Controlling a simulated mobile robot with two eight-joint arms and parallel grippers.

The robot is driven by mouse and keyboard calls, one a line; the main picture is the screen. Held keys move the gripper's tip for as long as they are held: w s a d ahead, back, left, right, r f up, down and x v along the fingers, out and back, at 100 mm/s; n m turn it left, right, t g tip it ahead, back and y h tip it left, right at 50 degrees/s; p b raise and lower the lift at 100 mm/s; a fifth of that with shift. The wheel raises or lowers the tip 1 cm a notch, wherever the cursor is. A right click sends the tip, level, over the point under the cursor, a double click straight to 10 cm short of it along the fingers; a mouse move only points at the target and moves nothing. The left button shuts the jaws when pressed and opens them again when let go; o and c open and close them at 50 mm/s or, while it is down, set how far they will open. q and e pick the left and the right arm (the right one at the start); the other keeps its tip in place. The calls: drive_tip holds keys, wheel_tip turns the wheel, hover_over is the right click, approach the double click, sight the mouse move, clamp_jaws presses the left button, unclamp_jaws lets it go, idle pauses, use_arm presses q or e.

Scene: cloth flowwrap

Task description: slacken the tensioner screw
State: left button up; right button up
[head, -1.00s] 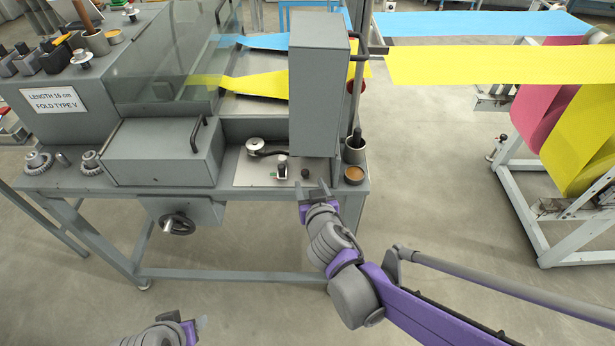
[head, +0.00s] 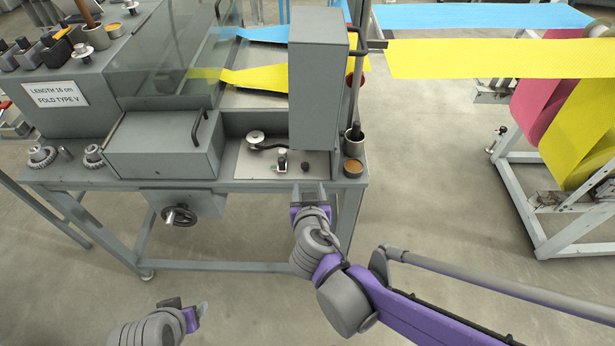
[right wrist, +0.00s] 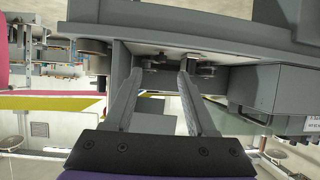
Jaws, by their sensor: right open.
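A pale plate (head: 243,170) on the machine's front ledge carries a dark lever arm with a round silver roller (head: 256,137). Right of it stand a small upright fitting with a bright top (head: 282,157) and a small dark knob (head: 305,167). I cannot tell for sure which is the tensioner screw. My right gripper (head: 308,189) is open and empty, just in front of the ledge near the knob, its fingers pointing towards the machine. In the right wrist view the open fingers (right wrist: 160,75) point at small fittings under the grey housing. My left gripper (head: 202,312) is low at the bottom left; its jaws are unclear.
A tall grey box (head: 317,85) stands right behind the fittings. A lidded grey box with a handle (head: 163,145) is to their left. A dark cup (head: 353,142) and a small brown-topped pot (head: 353,168) stand at the ledge's right end. Open floor lies in front.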

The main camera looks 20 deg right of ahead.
sight(305, 165)
drive_tip(key=w+a+m+g+h, duration=0.1)
drive_tip(key=a+m+h, duration=0.4)
drive_tip(key=shift+g, duration=0.3)
drive_tip(key=x, duration=0.7)
drive_tip(key=r+x, duration=0.1)
drive_tip(key=x, duration=0.2)
drive_tip(key=shift+w+d+f, duration=0.1)
drive_tip(key=shift+w+d, duration=0.15)
drive_tip(key=shift+w, duration=0.2)
drive_tip(key=shift+c, duration=0.3)
clamp_jaws()
